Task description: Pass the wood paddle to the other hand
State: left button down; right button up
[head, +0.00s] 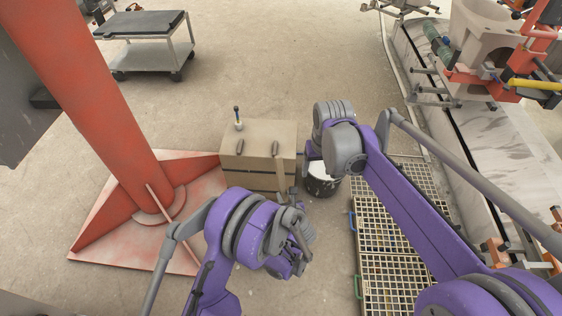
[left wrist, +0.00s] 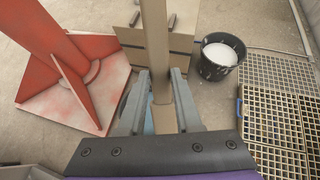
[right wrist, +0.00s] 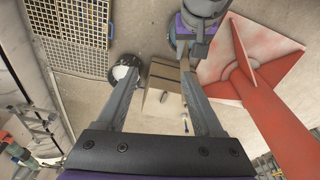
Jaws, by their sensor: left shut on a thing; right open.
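The wood paddle (head: 278,165) is a long tan strip standing up from my left gripper (head: 293,196). In the left wrist view the paddle (left wrist: 154,45) runs between the two fingers (left wrist: 161,75), which are shut on it. My right gripper is mostly hidden behind its own arm in the head view. In the right wrist view its fingers (right wrist: 162,68) are apart, with nothing clearly held between them. My left arm shows just beyond its right-hand finger. I cannot tell the exact gap between the right fingers and the paddle.
A tan box (head: 245,178) with dark handles stands on the floor beyond the left gripper, a small tool (head: 237,120) on top. A black bucket (head: 320,185) with white contents is beside it. A red column (head: 105,100) is left; yellowish grating (head: 385,235) is right.

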jog(key=w+a+f+g, duration=0.1)
jog(key=w+a+f, duration=0.3)
jog(key=w+a, duration=0.2)
jog(key=n, duration=0.1)
send_near(281, 184)
jog(key=shift+g, duration=0.4)
jog(key=f, duration=0.9)
jog(key=shift+w+a+f, duration=0.15)
jog(key=shift+w+f, duration=0.15)
grip_shut()
pick_arm(q)
jog(key=c, duration=0.5)
grip_release()
